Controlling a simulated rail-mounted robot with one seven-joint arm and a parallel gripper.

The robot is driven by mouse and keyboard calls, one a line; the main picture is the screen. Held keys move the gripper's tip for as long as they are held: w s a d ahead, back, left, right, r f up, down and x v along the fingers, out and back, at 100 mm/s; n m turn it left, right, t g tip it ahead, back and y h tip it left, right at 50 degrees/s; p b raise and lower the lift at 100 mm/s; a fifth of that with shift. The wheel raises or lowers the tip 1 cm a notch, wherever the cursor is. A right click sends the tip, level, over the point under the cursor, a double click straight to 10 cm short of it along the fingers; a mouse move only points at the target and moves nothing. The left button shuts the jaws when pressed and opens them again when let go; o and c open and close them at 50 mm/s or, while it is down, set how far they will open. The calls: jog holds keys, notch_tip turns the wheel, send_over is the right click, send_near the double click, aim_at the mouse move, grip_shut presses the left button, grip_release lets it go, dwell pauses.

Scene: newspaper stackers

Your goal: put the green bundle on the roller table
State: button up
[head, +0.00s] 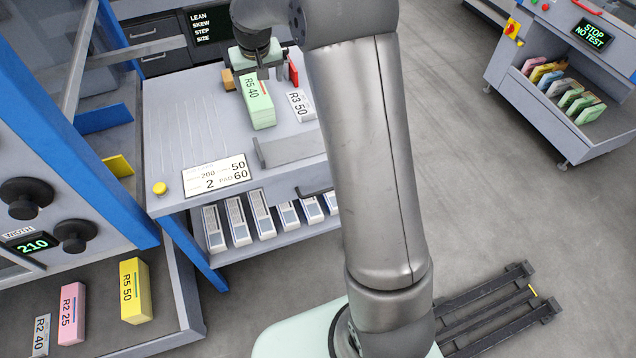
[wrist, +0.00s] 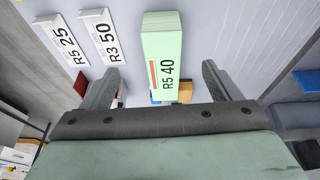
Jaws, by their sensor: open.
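The green bundle (head: 262,112), labelled R5 40, lies on a grey tabletop (head: 185,130) in the head view. It also shows in the wrist view (wrist: 165,45), its near end between the finger lines. My gripper (head: 262,73) is at the bundle's far end in the head view; its height above the bundle is hard to tell. In the wrist view my gripper (wrist: 160,85) has its two fingers spread wide with nothing gripped. I cannot tell for sure which surface is the roller table.
An orange block (head: 228,79) and a red piece (head: 293,70) stand close by. A raised grey plate (head: 290,150) borders the near side.

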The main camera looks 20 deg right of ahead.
jog(key=s+d+g, duration=0.1)
jog(key=s+g, duration=0.2)
jog(key=s, duration=3.6)
jog(key=shift+s+d, duration=0.2)
jog(key=shift+s, duration=0.15)
